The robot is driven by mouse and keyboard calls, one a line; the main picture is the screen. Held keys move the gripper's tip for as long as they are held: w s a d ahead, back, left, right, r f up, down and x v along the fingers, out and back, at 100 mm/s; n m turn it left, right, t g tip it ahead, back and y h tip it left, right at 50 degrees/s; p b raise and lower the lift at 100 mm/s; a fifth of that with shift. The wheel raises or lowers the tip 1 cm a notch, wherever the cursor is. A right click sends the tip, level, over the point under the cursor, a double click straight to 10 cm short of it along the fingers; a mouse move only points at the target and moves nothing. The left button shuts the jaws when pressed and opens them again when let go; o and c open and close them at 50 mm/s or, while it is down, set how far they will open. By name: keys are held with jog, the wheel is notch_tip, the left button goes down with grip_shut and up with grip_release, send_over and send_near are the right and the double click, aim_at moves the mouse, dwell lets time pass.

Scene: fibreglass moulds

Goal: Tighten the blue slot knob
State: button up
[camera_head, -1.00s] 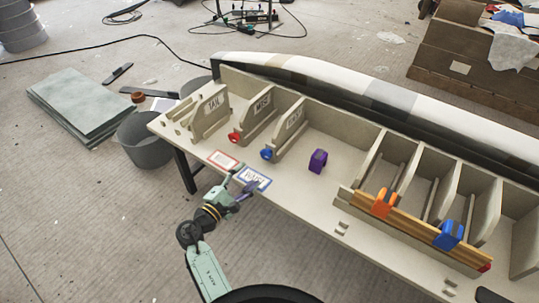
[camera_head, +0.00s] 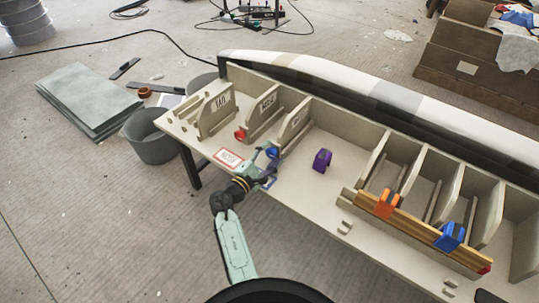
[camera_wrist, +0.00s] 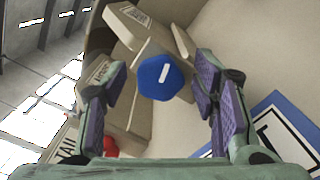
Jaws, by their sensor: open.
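The blue slot knob (camera_wrist: 161,77) has a faceted rim and a white slot line on its face. It sits at the front end of a pale divider, and it also shows in the head view (camera_head: 272,153). My gripper (camera_wrist: 160,90) is open, with one purple-padded finger on each side of the knob in the wrist view. I cannot tell whether either finger touches it. In the head view my gripper (camera_head: 265,165) is at the bench front, right at the knob, and partly covers the blue-bordered card below it.
A red knob (camera_head: 240,134) is on the divider to the left, above a red-bordered card (camera_head: 227,160). A purple block (camera_head: 322,160) stands to the right. An orange clamp (camera_head: 387,203) and a blue clamp (camera_head: 450,237) hold a wooden strip farther right.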

jog(key=shift+c, duration=0.5)
jog(key=c, duration=1.1)
jog(key=shift+o, duration=0.2)
jog(key=shift+f+m+b, duration=0.25)
jog(key=shift+m+b, duration=0.25)
jog(key=shift+b, duration=0.4)
jog(key=shift+r+m+b, duration=0.1)
jog(key=shift+m+b, duration=0.3)
jog(key=shift+b, duration=0.05)
jog(key=shift+r, duration=0.15)
jog(key=o, duration=1.2)
jog(key=shift+c, duration=0.2)
